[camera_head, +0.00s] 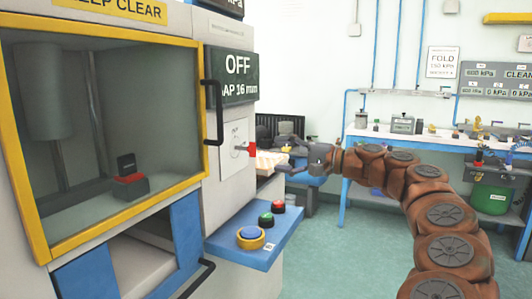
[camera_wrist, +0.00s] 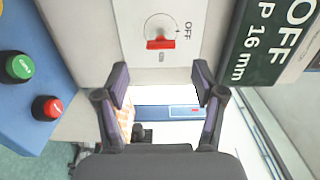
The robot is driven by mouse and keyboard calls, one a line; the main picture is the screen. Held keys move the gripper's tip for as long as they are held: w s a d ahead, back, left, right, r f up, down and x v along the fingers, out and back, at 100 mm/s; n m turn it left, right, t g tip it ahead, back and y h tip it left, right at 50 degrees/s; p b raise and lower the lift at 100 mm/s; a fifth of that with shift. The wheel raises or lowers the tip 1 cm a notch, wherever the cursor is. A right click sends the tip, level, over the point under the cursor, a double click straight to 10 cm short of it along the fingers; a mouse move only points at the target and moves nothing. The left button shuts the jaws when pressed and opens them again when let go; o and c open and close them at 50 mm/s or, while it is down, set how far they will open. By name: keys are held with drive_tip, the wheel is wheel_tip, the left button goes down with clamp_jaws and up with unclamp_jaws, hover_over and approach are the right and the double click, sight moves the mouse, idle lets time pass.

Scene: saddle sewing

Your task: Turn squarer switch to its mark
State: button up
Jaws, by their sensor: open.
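The squarer switch (camera_head: 246,149) is a red handle on a white plate on the side of the machine. In the wrist view the red switch handle (camera_wrist: 160,43) sits at the edge of a round dial, with an OFF label (camera_wrist: 187,30) beside it and another small mark below it. My gripper (camera_head: 287,160) is open and empty, just right of the switch in the head view. In the wrist view my gripper (camera_wrist: 161,80) has its fingers spread, with the handle ahead between them and not touched.
A dark display (camera_head: 231,77) reads OFF above the switch. A blue ledge (camera_head: 255,245) below it carries blue, green and red buttons. A black door handle (camera_head: 213,112) stands out to the left. A workbench (camera_head: 420,140) is behind; open floor lies between.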

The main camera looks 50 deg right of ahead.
drive_tip(key=shift+v, duration=1.4)
